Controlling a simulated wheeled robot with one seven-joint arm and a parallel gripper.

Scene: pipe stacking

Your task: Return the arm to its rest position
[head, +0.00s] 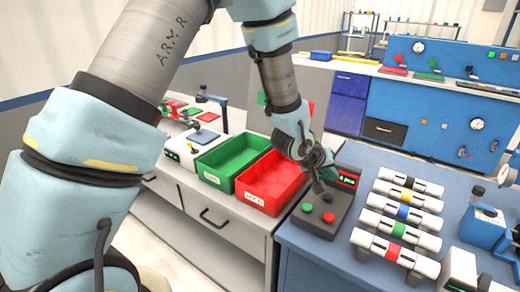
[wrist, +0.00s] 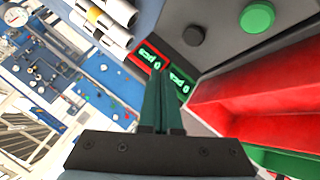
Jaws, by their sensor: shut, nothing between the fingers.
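My gripper (wrist: 160,100) is shut and empty; its two dark green fingers lie together in the wrist view. In the head view my gripper (head: 318,180) hangs above the control box, beside the right edge of the red bin (head: 272,205). My arm reaches from the left side of the head view over the bins. The control box (head: 318,225) has a green button, a red button and a lit display. In the wrist view the display (wrist: 165,70) shows behind the fingers. The exact gap between gripper and box is hard to tell.
A green bin (head: 228,158) stands left of the red one. Several white pipes with coloured bands (head: 402,214) lie in a row on the blue bench (head: 330,268) at right. A blue panel with gauges (head: 435,105) stands behind. Floor shows between the benches.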

